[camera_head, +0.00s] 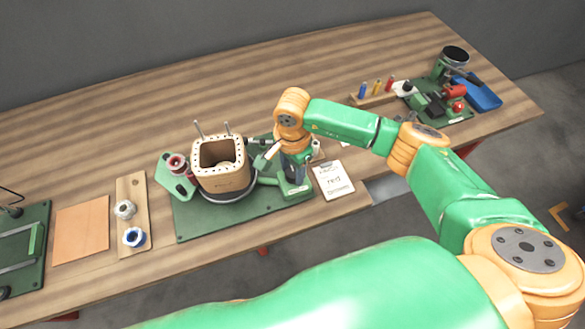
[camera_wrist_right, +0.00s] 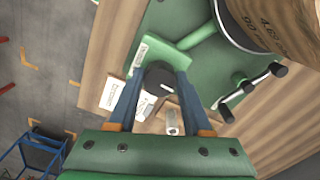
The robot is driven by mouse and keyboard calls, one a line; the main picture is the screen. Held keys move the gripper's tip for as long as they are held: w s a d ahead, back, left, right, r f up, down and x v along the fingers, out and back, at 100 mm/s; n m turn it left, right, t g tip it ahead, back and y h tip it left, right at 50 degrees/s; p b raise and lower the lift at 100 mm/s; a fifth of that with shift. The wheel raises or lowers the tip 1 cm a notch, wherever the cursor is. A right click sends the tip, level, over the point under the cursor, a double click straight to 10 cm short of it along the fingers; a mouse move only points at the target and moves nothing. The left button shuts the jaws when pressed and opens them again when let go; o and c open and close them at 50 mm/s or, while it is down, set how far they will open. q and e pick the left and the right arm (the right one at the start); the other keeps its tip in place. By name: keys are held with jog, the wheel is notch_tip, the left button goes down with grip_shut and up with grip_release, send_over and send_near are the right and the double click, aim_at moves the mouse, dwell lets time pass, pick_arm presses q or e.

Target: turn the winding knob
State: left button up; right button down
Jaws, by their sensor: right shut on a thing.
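The winding knob (camera_wrist_right: 159,78) is dark and round with a white mark on its face. It sits at the end of a green block (camera_wrist_right: 165,52) on the winding fixture. In the right wrist view my right gripper (camera_wrist_right: 158,92) has its two blue fingers on either side of the knob, shut on it. In the head view my right gripper (camera_head: 293,172) points down over the right end of the green fixture board (camera_head: 245,218); there the knob is mostly hidden behind the gripper. A wooden coil former (camera_head: 222,180) stands left of the gripper. My left gripper is not in view.
A clipboard with writing (camera_head: 333,180) lies right of the fixture. A crank handle (camera_wrist_right: 250,90) sits near the former. A spool strip (camera_head: 130,215) and orange-brown sheet (camera_head: 82,230) lie to the left. A blue tray (camera_head: 482,96) stands far right. The back of the table is clear.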

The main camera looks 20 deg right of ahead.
jog(key=shift+f+m+b, duration=0.15)
jog(key=shift+m+b, duration=0.7)
jog(key=shift+m, duration=0.15)
jog(key=m+b, duration=0.2)
jog(key=m, duration=0.1)
jog(key=shift+w+m, duration=0.1)
jog(key=shift+m, duration=0.2)
jog(key=m+b, duration=0.2)
jog(key=m, duration=0.1)
jog(key=shift+m+b, duration=0.7)
jog(key=shift+m, duration=0.6)
jog(key=shift+c, duration=1.6)
grip_release()
